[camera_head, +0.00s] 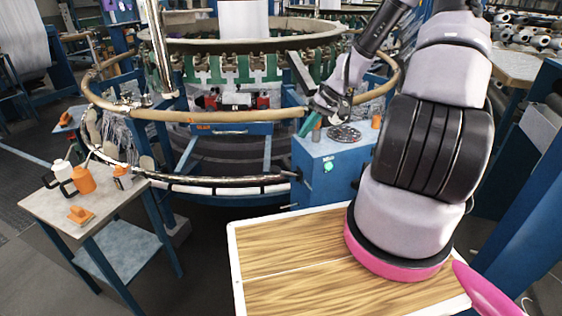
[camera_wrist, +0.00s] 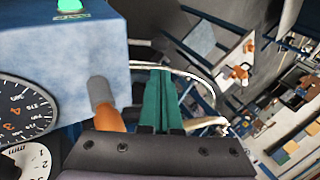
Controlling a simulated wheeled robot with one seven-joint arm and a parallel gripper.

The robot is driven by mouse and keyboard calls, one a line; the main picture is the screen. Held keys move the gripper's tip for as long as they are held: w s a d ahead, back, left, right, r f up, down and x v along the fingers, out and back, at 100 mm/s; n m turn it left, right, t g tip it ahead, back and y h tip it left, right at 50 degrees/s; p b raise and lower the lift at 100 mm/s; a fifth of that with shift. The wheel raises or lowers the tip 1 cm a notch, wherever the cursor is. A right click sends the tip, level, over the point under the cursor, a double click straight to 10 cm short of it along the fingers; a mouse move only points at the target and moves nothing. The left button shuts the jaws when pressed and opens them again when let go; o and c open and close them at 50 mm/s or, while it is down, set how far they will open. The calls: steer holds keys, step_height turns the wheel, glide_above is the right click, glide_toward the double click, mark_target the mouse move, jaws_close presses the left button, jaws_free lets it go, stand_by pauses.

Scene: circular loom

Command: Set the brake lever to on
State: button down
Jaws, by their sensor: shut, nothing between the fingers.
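A short stubby lever with a grey end and an orange part (camera_wrist: 103,100) stands at the edge of the blue control box (camera_head: 308,158). It looks like the brake lever, but I read no brake label or on/off mark. In the head view the lever (camera_head: 316,132) shows small beside my fingers. My gripper (camera_head: 307,124) has green fingers, pressed together and empty. In the wrist view the fingers (camera_wrist: 163,103) are just right of the lever; I cannot tell whether they touch it. Part of the lever is hidden behind my gripper's body.
A dial (camera_wrist: 22,112) and a green button (camera_head: 328,166) are on the box. Another orange knob (camera_head: 376,121) stands at its right. The loom's ring rail (camera_head: 215,116) runs behind. A side table (camera_head: 85,205) holds bottles at left. A wooden top (camera_head: 290,265) lies in front.

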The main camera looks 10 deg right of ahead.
stand_by(0.3)
glide_above(282, 172)
step_height(282, 172, down, 12)
steer(key=shift+s, duration=0.15)
steer(key=shift+a, duration=0.1)
stand_by(0.4)
